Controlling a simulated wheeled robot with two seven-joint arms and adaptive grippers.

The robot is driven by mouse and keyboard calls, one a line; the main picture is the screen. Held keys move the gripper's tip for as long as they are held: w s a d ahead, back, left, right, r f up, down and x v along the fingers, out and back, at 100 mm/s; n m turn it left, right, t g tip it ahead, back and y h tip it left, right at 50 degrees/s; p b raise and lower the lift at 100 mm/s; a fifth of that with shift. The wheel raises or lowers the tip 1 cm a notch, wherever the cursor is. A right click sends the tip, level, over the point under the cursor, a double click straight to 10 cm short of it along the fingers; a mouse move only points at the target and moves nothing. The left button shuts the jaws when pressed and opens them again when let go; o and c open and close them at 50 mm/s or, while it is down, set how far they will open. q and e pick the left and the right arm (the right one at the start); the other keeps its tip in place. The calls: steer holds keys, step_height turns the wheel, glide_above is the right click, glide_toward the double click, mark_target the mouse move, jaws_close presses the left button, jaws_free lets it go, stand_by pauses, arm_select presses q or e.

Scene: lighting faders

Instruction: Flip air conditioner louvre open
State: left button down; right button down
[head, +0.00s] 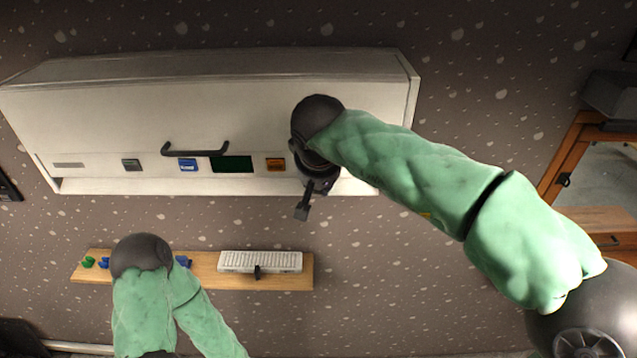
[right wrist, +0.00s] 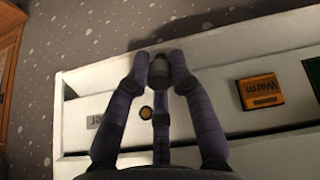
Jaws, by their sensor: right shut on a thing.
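The white air conditioner (head: 230,110) is on the wall, with a long, narrow strip (head: 230,187) along its lower edge. I cannot tell how far the louvre is open. My right gripper (head: 318,186) is at the lower edge, right of the orange button. In the right wrist view the gripper (right wrist: 161,58) is shut on a small dark grey tab (right wrist: 160,72), which sits between its fingertips. A dark lever-like piece (head: 302,210) hangs below the gripper in the head view; I cannot tell what it belongs to.
A black handle (head: 195,152), a blue button (head: 187,165), a green display (head: 231,164) and an orange "Warm" button (right wrist: 262,91) are on the unit's front. Below, a wooden shelf (head: 205,272) carries a white ribbed box (head: 260,261) and small coloured pieces. The wall between is bare.

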steer(key=shift+f, duration=0.1)
steer(key=c, duration=1.1)
jaws_free()
steer(key=shift+r, duration=0.3)
steer(key=shift+v, duration=3.8)
steer(key=shift+s+f, duration=0.1)
